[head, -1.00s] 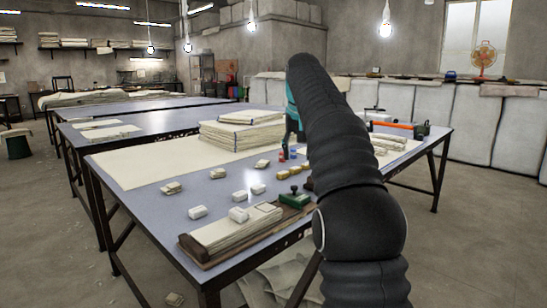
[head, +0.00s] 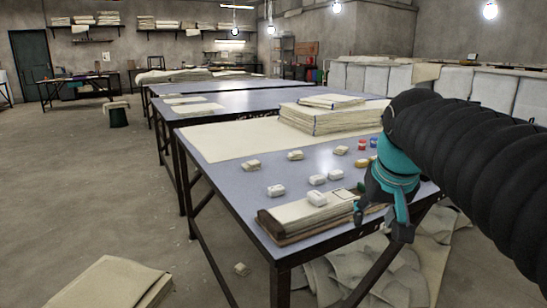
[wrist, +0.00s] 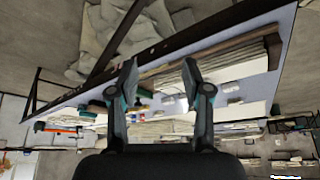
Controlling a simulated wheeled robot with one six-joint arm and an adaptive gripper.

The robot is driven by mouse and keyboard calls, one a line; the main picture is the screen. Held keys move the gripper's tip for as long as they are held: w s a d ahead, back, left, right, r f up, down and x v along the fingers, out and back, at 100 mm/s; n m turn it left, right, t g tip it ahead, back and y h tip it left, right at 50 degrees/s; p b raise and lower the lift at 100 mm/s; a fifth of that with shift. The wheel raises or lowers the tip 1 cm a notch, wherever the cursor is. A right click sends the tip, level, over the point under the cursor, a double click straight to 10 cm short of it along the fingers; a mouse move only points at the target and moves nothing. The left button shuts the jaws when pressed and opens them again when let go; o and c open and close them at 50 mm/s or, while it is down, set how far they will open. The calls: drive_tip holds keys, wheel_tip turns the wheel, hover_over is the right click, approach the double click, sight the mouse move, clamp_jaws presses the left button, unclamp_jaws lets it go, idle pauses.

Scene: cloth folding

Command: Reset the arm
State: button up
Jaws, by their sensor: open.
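My gripper (head: 383,224) is at the near right edge of the front table (head: 228,180) in the head view, at the end of my black ribbed arm, which comes in from the right. Its teal and black fingers are apart and point down. In the wrist view the two fingers of my gripper (wrist: 160,68) are spread with nothing held between them. The table edge and a folded cloth stack (head: 310,215) on a wooden board show close beyond the fingers. I cannot tell whether the gripper touches the table.
Small white blocks (head: 276,190) and cloth bundles lie on the table, with a large folded cloth stack (head: 330,117) behind. Loose cloths (head: 385,265) lie on the floor under the table. A cloth pile (head: 115,282) is at bottom left. The floor at left is mostly clear.

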drive_tip(key=s+a+f+n, duration=0.1)
drive_tip(key=s+a+f, duration=0.2)
drive_tip(key=s+f, duration=1.2)
idle(1.2)
